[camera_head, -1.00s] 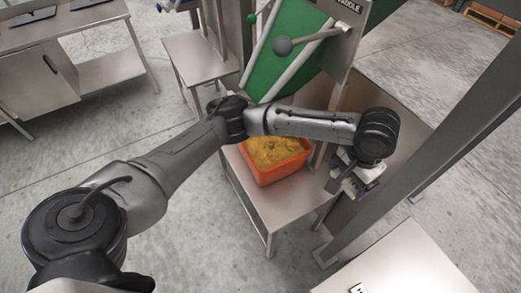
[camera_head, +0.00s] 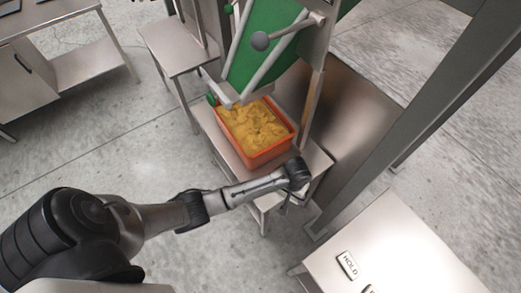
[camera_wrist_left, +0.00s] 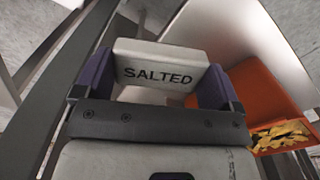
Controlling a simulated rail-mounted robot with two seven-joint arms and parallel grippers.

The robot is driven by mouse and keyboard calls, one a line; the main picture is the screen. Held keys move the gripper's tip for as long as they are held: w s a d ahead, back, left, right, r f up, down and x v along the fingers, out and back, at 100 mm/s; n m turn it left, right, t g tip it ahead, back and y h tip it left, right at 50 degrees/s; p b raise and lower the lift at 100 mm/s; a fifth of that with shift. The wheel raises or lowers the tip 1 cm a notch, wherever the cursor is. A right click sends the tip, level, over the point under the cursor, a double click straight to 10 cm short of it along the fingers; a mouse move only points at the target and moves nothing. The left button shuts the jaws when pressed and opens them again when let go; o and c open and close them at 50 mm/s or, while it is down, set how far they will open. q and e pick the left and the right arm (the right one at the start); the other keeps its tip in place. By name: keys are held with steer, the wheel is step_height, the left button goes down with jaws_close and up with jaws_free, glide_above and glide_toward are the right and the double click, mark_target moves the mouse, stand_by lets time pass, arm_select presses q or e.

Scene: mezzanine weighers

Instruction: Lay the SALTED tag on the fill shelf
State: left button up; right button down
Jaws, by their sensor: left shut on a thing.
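The SALTED tag (camera_wrist_left: 155,58) is a pale block with black letters. My left gripper (camera_wrist_left: 157,80) is shut on it, with a purple-padded finger at each end. In the head view the left arm's wrist is just off the front right corner of the steel shelf (camera_head: 224,149) under the green chute, which looks like the fill shelf. The gripper and tag are mostly hidden there behind the wrist. The tag is held in the air; its height over the shelf is unclear. My right gripper is in neither view.
An orange crate (camera_head: 267,157) of yellow chips fills much of the shelf; it also shows at the right of the left wrist view (camera_wrist_left: 262,88). A grey post (camera_head: 415,115) stands to the right. A HOLD tag (camera_head: 348,265) lies on a pale table (camera_head: 405,250) at front right.

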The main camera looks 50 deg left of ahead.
arm_select(q)
steer(key=w+a+f+b, duration=0.1)
steer(key=a+f, duration=0.1)
steer(key=a, duration=0.1)
steer(key=w+a+f+b, duration=0.1)
steer(key=a+f, duration=0.1)
steer(key=a, duration=0.2)
steer(key=w+a+f+b, duration=0.1)
steer(key=a+f, duration=0.1)
steer(key=a, duration=0.1)
steer(key=shift+a+f, duration=0.35)
steer(key=shift+f+b, duration=1.05)
steer(key=shift+f, duration=0.9)
steer(key=shift+f, duration=0.15)
steer(key=o, duration=0.6)
